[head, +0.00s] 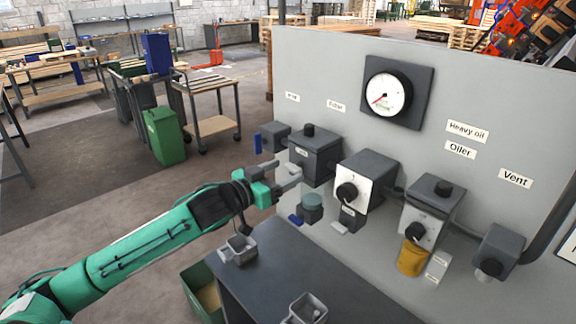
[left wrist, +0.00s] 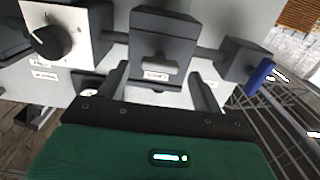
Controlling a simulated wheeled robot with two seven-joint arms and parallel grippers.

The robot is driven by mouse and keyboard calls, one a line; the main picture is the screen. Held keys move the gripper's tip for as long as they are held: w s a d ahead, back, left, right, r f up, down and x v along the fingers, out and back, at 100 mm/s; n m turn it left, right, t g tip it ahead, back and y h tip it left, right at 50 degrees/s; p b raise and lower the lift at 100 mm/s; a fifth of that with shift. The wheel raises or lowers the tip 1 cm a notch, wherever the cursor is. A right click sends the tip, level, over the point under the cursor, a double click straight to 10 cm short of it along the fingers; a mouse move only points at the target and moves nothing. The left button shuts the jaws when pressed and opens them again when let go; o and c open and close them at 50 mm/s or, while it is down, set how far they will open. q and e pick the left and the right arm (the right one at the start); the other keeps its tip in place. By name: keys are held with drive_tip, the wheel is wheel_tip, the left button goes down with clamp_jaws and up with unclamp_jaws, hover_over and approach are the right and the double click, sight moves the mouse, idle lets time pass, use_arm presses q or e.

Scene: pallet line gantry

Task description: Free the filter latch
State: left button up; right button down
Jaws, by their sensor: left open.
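The filter is a dark grey block (head: 315,152) on the panel, below a small sign reading roughly "Filter". A grey-green bowl (head: 312,207) shows beneath it, with a small blue piece (head: 295,219) beside it. My left gripper (head: 284,173) is open just in front of and below the filter block. In the left wrist view the open fingers (left wrist: 162,90) stand on either side of the block's lower end, and the filter block (left wrist: 163,45) carries a small white label. My right gripper is out of view.
A white-faced unit with a black knob (head: 347,193) stands right of the filter, then an oiler with a yellow bowl (head: 412,259) and a vent box (head: 498,251). A dark bench (head: 270,270) below holds two small grey holders.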

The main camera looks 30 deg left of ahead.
use_arm(q)
drive_tip(key=shift+x, duration=1.1)
drive_tip(key=c, duration=1)
